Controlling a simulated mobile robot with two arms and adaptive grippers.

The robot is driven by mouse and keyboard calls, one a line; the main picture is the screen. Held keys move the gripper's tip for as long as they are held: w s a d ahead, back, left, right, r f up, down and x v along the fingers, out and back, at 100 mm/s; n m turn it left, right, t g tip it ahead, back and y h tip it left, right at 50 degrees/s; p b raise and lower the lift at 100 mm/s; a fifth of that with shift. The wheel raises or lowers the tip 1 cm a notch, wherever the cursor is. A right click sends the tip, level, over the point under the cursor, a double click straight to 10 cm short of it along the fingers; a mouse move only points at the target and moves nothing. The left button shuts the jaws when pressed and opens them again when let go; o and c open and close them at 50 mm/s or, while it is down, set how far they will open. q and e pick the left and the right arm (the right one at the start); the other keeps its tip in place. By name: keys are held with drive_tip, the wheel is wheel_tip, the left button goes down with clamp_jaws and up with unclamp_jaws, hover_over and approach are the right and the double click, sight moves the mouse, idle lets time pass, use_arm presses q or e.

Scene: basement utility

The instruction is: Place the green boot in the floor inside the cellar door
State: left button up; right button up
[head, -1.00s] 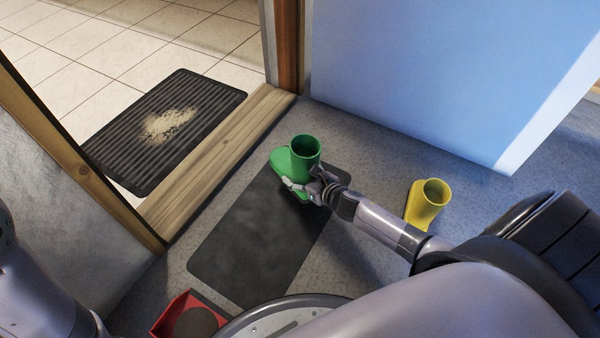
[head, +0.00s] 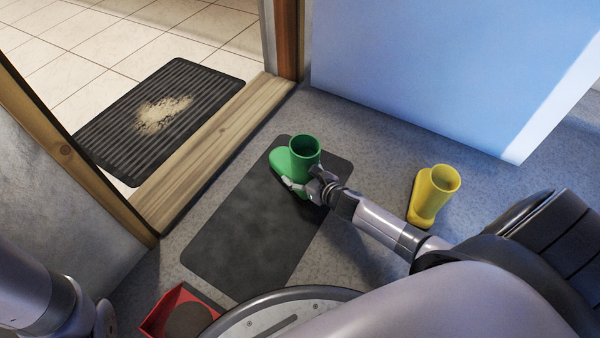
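The green boot (head: 303,152) stands upright over the far end of a flat dark mat, its toe pointing left. My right gripper (head: 302,187) is at the boot's near side, with a finger against its lower part. The fingers seem closed around the boot, though the far finger is hidden. The doorway has a wooden sill (head: 212,150) at the left, with pale tiled floor beyond it. Of my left arm (head: 40,295), only links show at the lower left; its gripper is out of view.
A ribbed black doormat (head: 110,140) with a sandy patch lies beyond the sill. The dark flat mat (head: 235,235) lies on the grey floor. A yellow boot (head: 432,195) stands to the right. A red box (head: 165,305) sits at the lower left. A blue panel (head: 420,70) stands behind.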

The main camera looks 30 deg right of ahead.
drive_tip(key=shift+w+f+b, duration=0.1)
drive_tip(key=shift+f+b, duration=0.2)
drive_tip(key=shift+b, duration=0.05)
idle(0.3)
drive_tip(key=o, duration=2)
